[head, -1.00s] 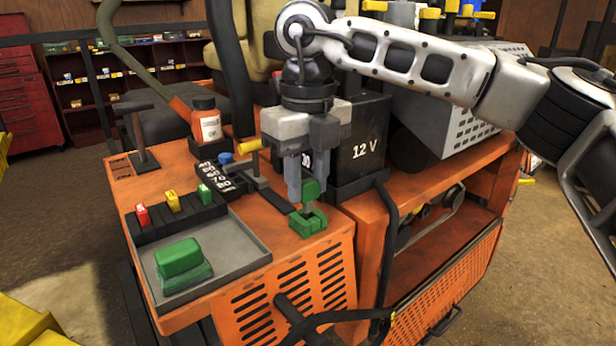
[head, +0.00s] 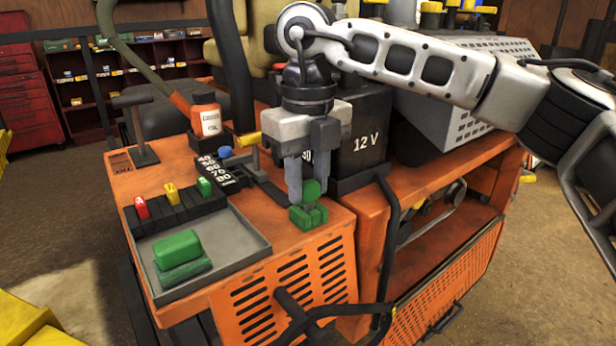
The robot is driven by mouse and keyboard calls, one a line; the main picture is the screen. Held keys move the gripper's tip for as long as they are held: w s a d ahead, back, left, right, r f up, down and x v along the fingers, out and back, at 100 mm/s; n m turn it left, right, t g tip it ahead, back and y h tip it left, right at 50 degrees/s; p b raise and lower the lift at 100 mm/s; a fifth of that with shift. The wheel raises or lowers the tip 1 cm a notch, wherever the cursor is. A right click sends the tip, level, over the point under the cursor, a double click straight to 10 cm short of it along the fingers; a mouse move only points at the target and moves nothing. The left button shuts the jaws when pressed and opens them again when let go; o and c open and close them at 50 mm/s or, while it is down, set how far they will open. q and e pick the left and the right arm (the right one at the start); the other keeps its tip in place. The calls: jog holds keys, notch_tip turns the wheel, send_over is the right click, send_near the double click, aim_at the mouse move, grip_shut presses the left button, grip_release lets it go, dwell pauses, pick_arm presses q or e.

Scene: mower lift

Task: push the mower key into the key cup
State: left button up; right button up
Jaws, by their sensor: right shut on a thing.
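The mower key (head: 312,188) is a small green piece with a rounded top, held between the fingers of my right gripper (head: 308,190). The gripper points down and is shut on the key. The green key cup (head: 309,217) stands on the front right corner of the orange deck (head: 262,228), directly below the key. The key's lower end meets the cup's top in this view; how deep it sits inside is hard to tell. My left gripper is not in view.
A grey tray (head: 240,262) with a green block (head: 180,250) lies to the left. Behind it is a black rack with red, yellow and green pieces (head: 172,194). A bottle (head: 206,117) stands further back.

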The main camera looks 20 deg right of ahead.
jog(key=shift+f+b, duration=0.35)
jog(key=shift+f, duration=0.25)
jog(key=o, duration=1)
jog(key=shift+o, duration=0.2)
notch_tip(320, 180, up, 16)
jog(key=p, duration=0.1)
jog(key=shift+p, duration=0.3)
